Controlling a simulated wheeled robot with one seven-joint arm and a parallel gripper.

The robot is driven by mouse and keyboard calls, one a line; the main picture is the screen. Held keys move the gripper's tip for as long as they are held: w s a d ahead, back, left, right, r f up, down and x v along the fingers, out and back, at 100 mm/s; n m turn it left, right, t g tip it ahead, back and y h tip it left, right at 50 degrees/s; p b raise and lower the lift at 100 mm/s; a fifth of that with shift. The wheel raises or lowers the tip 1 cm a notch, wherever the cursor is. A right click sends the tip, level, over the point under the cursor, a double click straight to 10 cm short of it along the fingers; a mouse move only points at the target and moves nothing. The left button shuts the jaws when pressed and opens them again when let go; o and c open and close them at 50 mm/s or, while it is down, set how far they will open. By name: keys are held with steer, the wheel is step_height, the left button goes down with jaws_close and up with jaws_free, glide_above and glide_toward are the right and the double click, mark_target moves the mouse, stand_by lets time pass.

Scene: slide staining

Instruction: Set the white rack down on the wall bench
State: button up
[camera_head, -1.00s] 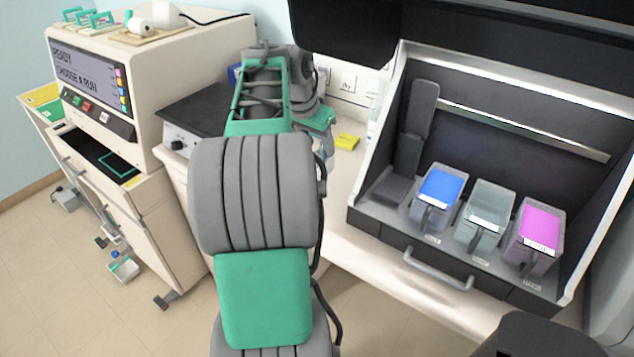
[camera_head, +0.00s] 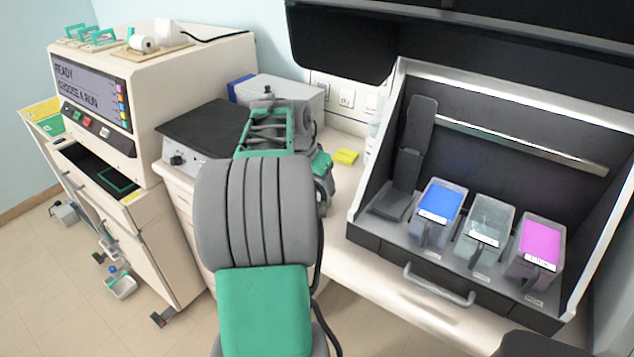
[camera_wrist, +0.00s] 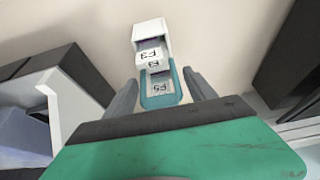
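The white rack (camera_wrist: 150,33) shows in the wrist view, with labelled slides inside and a teal handle (camera_wrist: 160,102). In the head view my arm hides the gripper and the rack. The wall bench (camera_head: 345,190) is the pale top between the hotplate and the staining hood.
A black-topped hotplate (camera_head: 200,127) and a grey box (camera_head: 290,92) stand left of and behind my arm. A yellow pad (camera_head: 346,157) lies on the bench. The dark hood (camera_head: 395,235) with blue, clear and pink tubs is at right. The stainer (camera_head: 165,75) is at far left.

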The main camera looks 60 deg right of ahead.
steer(key=shift+o, duration=0.2)
steer(key=shift+r, duration=0.35)
steer(key=s+v, duration=0.1)
steer(key=v, duration=1.1)
steer(key=w+a+f+n+t, duration=0.2)
steer(key=w+a+n, duration=0.3)
steer(key=w+a, duration=0.55)
steer(key=w+a+f+n+y, duration=0.1)
steer(key=a+f+n, duration=0.15)
steer(key=a, duration=0.35)
steer(key=w+a+f+n+t, duration=0.1)
steer(key=w+a+n, duration=0.15)
steer(key=a, duration=0.35)
steer(key=a+f+n+y, duration=0.1)
steer(key=a+n, duration=0.2)
steer(key=a, duration=0.3)
steer(key=s+a+f+n+y, duration=0.1)
steer(key=s+a+f+n, duration=0.1)
steer(key=a, duration=0.6)
steer(key=s+a+f+n+t+y, duration=0.1)
steer(key=a+f+n, duration=0.3)
steer(key=a, duration=0.4)
steer(key=shift+s+f+n+p, duration=0.3)
steer(key=shift+s+n, duration=0.15)
steer(key=shift+n, duration=0.05)
steer(key=shift+c, duration=0.6)
